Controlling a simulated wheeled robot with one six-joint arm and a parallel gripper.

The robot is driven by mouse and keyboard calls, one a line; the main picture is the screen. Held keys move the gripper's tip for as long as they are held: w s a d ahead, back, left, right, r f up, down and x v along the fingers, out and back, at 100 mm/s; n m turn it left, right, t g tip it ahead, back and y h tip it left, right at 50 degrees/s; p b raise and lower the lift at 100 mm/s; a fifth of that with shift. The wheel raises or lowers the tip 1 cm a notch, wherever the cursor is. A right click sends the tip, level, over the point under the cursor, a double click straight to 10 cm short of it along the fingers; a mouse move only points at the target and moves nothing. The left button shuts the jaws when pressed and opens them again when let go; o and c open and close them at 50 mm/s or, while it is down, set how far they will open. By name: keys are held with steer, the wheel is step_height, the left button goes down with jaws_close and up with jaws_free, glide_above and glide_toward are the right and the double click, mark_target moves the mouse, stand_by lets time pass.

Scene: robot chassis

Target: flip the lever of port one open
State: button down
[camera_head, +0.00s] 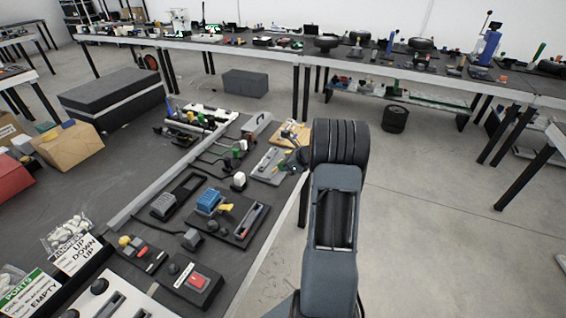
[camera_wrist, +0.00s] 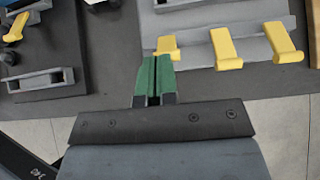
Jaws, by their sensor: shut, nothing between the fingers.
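Three yellow levers stand in a row on a grey plate (camera_wrist: 205,37) in the wrist view: a left lever (camera_wrist: 168,46), a middle lever (camera_wrist: 226,48) and a right lever (camera_wrist: 283,42). No port number is readable on them. My gripper (camera_wrist: 154,64) has green fingertips pressed together with nothing between them. Its tips are just beside the left lever's near end; I cannot tell if they touch. In the head view my gripper (camera_head: 297,160) is small and partly hidden by my arm, at the table's right edge, and the levers are not clearly distinguishable.
Left of the levers in the wrist view are a grey slotted block (camera_wrist: 40,82) and another yellow lever (camera_wrist: 16,27) on a dark board. The head view shows a blue block (camera_head: 208,201) and a red switch box (camera_head: 197,281). Floor is open right of the table.

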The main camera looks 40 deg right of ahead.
steer(key=shift+w+a+r+g+h+p, duration=0.45)
steer(key=shift+g+p, duration=0.55)
steer(key=shift+p, duration=1.15)
steer(key=shift+w+r+p, duration=0.1)
steer(key=shift+w+p, duration=0.2)
steer(key=shift+p, duration=0.3)
steer(key=shift+r, duration=0.1)
steer(key=shift+r+p, duration=0.7)
steer(key=shift+r, duration=0.05)
steer(key=p+v, duration=0.6)
steer(key=v, duration=0.4)
steer(key=shift+w+a+r+p, duration=0.2)
steer(key=shift+a+p, duration=0.1)
